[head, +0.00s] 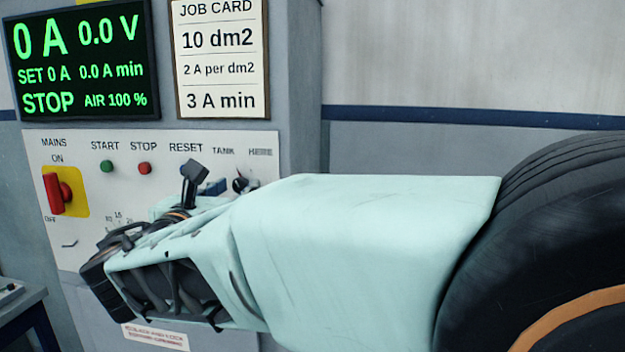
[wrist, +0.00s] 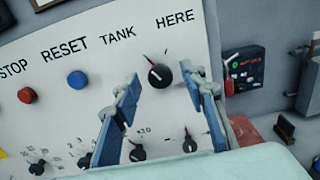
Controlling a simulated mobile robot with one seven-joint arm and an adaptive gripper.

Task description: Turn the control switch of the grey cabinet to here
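The grey cabinet (head: 303,70) carries a pale control panel (wrist: 150,38). The control switch (wrist: 159,75) is a round black knob below the printed labels TANK (wrist: 118,33) and HERE (wrist: 175,18). The switch also shows small in the head view (head: 240,184), partly behind my arm. My gripper (wrist: 161,86) is open, its blue fingers at either side of the switch in the wrist view. Nothing is between them but the knob; I cannot tell how far the fingertips are from the panel.
A blue reset button (wrist: 77,80) and red stop button (wrist: 27,95) lie to the left. Several small dials, one marked X10 (wrist: 138,153), are below. The red mains switch (head: 57,193) is at far left. A dark box (wrist: 243,68) is on the wall at right.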

